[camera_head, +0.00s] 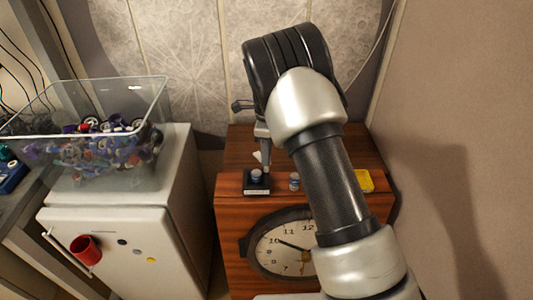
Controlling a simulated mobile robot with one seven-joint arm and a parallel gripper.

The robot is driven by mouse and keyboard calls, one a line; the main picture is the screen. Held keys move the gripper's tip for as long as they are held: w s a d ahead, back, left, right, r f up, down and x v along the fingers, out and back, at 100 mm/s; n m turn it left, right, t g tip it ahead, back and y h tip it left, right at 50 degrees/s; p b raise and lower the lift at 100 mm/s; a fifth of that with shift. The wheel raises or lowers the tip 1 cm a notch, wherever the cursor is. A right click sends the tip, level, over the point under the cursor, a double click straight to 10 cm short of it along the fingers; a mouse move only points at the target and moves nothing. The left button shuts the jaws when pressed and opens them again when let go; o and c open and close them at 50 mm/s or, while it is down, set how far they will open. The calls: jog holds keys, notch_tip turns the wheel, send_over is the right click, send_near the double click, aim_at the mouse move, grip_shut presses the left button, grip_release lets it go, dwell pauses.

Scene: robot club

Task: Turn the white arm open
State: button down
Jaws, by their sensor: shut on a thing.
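A small black-based device (257,187) with a pale label and a grey-blue round part stands at the front left of the wooden cabinet's top. A small white piece (257,156), which looks like the white arm, shows just behind and above it. My gripper (266,166) comes down from above, its grey finger beside the white piece, shut on it. My own black and silver arm hides most of the gripper and the far side of the device. How far the white arm is turned cannot be told.
The wooden cabinet (233,215) has a round clock (285,242) on its front. A small grey-blue cylinder (294,181) and a yellow object (363,181) stand on its top. A wall is right.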

jog(key=c, duration=1.5)
grip_release()
jog(key=shift+c, duration=0.2)
jog(key=shift+r, duration=0.1)
notch_tip(320, 180, up, 17)
jog(key=shift+r, duration=0.2)
